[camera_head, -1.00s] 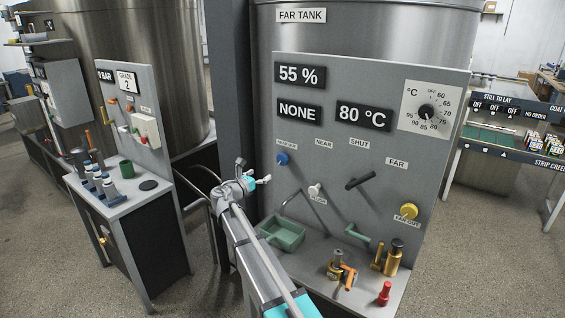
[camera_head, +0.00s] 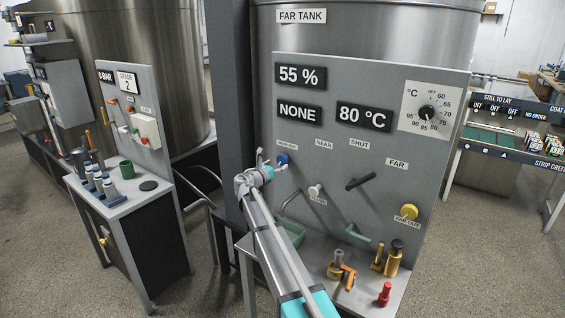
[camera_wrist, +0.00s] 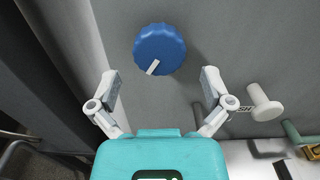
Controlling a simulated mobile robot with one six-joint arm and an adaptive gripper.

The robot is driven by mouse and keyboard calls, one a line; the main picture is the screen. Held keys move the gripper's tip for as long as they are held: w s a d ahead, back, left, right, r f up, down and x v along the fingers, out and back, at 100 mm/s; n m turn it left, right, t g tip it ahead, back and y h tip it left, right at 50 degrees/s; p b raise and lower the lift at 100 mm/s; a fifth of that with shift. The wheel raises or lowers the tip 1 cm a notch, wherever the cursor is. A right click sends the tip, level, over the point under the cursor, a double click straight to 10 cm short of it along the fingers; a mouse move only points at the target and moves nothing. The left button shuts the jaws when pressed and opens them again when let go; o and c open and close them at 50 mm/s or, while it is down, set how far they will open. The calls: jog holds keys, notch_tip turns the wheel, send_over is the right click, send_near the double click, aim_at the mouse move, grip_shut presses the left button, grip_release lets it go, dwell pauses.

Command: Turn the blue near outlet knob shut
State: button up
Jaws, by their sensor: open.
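In the wrist view the blue knob (camera_wrist: 159,50) has a ridged rim and a white pointer mark aimed down and slightly left. My gripper (camera_head: 270,160) is just left of and in front of the knob in the head view. In the wrist view my gripper (camera_wrist: 160,82) is open, its two fingers spread to either side below the knob, with nothing between them. The fingertips appear not to touch the knob.
A white flush knob (camera_head: 315,191) projects right of the blue knob, also near my right finger in the wrist view (camera_wrist: 265,103). A black lever (camera_head: 364,181) and yellow knob (camera_head: 409,212) are farther right. A dark column (camera_head: 231,90) stands left.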

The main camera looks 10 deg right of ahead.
aim_at(281, 161)
jog(key=shift+x, duration=1.8)
jog(key=shift+c, duration=0.3)
jog(key=c, duration=1)
